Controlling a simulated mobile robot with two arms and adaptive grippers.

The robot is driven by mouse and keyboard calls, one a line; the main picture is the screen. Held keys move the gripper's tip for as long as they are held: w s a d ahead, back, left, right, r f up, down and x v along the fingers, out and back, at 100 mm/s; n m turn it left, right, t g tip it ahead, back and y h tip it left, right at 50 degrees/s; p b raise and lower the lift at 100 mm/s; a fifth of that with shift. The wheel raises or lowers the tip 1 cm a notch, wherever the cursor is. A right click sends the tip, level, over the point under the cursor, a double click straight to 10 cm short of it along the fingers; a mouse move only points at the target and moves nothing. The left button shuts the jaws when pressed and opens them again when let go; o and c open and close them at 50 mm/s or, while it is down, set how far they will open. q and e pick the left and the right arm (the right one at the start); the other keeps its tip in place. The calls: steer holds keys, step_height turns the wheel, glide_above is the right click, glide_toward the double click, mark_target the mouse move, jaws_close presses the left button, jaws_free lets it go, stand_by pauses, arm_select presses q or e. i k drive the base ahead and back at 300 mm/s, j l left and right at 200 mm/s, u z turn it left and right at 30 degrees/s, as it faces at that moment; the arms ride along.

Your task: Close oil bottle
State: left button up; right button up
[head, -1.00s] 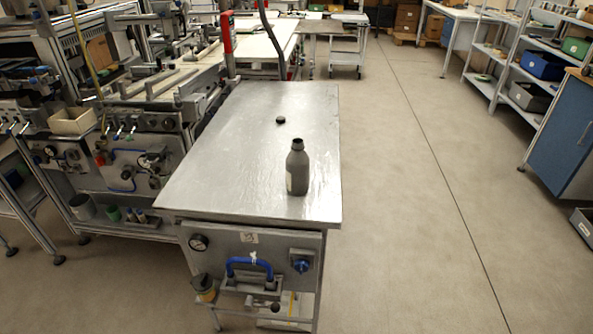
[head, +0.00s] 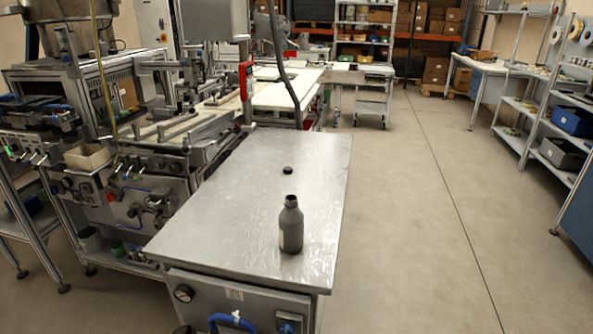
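A dark grey oil bottle (head: 291,226) stands upright on a metal table (head: 220,214), near its front right part. Its neck is uncovered at the top. A small black cap (head: 287,169) lies on the same table behind the bottle, apart from it. Neither of my grippers shows in the head view.
A machine with valves and hoses (head: 125,195) stands against the table's left side. A blue handle (head: 232,322) sits on the table's front panel. Open floor (head: 420,210) lies to the right, with shelves (head: 545,130) beyond it. The table top is otherwise clear.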

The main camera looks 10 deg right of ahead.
mark_target(291, 219)
steer(key=i+l+u, duration=0.2)
steer(key=l+u, duration=0.25)
steer(key=l, duration=0.55)
steer(key=l+u, duration=0.5)
steer(key=l, duration=0.45)
steer(key=k+l+u, duration=0.1)
steer(key=l+u, duration=0.35)
steer(key=l, duration=0.6)
steer(key=i+l+u, duration=0.25)
steer(key=l, duration=0.5)
steer(key=i+l+u, duration=0.1)
steer(key=l+u, duration=0.15)
steer(key=l, duration=0.5)
steer(key=l+u, duration=0.3)
steer(key=l, duration=0.5)
steer(key=i, duration=0.05)
